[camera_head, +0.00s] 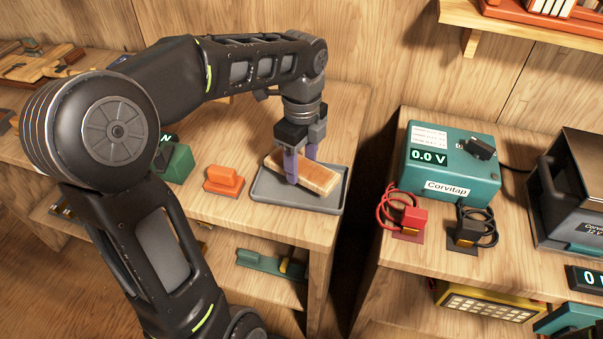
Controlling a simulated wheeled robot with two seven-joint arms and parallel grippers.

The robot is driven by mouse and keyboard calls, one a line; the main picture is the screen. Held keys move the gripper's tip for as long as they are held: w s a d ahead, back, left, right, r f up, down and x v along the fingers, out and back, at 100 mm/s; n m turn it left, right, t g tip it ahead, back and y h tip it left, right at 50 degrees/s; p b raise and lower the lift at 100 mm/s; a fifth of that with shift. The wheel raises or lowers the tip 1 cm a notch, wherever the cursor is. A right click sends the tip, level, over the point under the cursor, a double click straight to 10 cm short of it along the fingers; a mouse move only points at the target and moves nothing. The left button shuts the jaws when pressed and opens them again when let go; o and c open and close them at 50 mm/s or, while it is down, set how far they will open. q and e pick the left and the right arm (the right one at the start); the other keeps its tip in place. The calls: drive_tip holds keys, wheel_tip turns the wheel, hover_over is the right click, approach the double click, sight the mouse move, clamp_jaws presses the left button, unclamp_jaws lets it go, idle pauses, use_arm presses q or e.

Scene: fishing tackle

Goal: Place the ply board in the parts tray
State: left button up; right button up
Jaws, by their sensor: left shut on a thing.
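The ply board (318,178) is a light wooden block with a pale top face. It sits inside or just above the grey parts tray (270,197), tilted slightly across it; I cannot tell whether it touches the tray floor. My left gripper (292,178) points down with its purple-grey fingers shut on the board near its left part. The fingers hide some of the board. My right gripper is not in view.
An orange block (223,181) and a green device (175,163) stand left of the tray. A gap separates this bench from the right one, which holds a teal Corvitap box (452,165) and red (409,216) and black (468,230) cable clips.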

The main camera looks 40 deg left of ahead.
sight(302, 167)
use_arm(q)
drive_tip(key=shift+f, duration=1.85)
drive_tip(key=shift+f, duration=0.15)
drive_tip(key=o, duration=1.4)
wheel_tip(302, 167, up, 12)
drive_tip(key=shift+r+p, duration=0.2)
drive_tip(key=shift+p, duration=0.7)
